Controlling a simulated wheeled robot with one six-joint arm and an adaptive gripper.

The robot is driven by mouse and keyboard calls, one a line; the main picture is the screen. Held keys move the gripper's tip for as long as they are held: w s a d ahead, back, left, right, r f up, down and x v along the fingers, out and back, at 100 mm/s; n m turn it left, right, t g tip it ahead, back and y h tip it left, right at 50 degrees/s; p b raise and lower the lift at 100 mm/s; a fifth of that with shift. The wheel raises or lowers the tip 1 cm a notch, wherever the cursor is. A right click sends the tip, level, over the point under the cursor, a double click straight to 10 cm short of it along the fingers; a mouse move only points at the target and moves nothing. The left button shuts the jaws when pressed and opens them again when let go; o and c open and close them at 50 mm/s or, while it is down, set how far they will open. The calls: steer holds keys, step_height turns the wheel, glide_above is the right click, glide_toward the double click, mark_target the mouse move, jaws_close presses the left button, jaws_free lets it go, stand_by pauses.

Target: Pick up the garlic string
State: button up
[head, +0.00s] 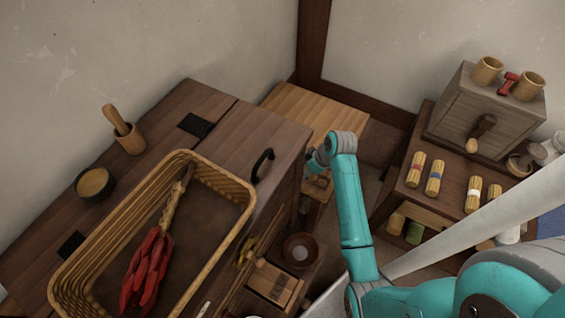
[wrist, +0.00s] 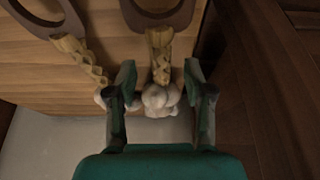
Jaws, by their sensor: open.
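In the wrist view a garlic string (wrist: 161,95), a straw-coloured braid with white bulbs at its lower end, hangs from a dark ring-like holder (wrist: 157,14) against light wooden boards. My gripper (wrist: 160,92) is open, with one finger on each side of the bulbs; whether either finger touches them I cannot tell. A second braid with pale bulbs (wrist: 82,62) hangs to the left, its bulbs partly hidden behind the left finger. In the head view I make out no garlic, and my gripper's fingers are hidden beyond the arm and cabinet.
A wicker basket (head: 237,183) with a red chilli string (head: 148,271) stands on the dark cabinet (head: 262,130). A mortar and pestle (head: 127,136) and a bowl (head: 94,183) are beside it. At right a table bears a wooden box (head: 455,112) and several bundles. Dark wood (wrist: 265,90) stands close right of my gripper.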

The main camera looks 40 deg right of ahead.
steer(key=shift+x, duration=1.35)
jaws_close()
steer(key=shift+r, duration=0.1)
step_height(320, 180, up, 10)
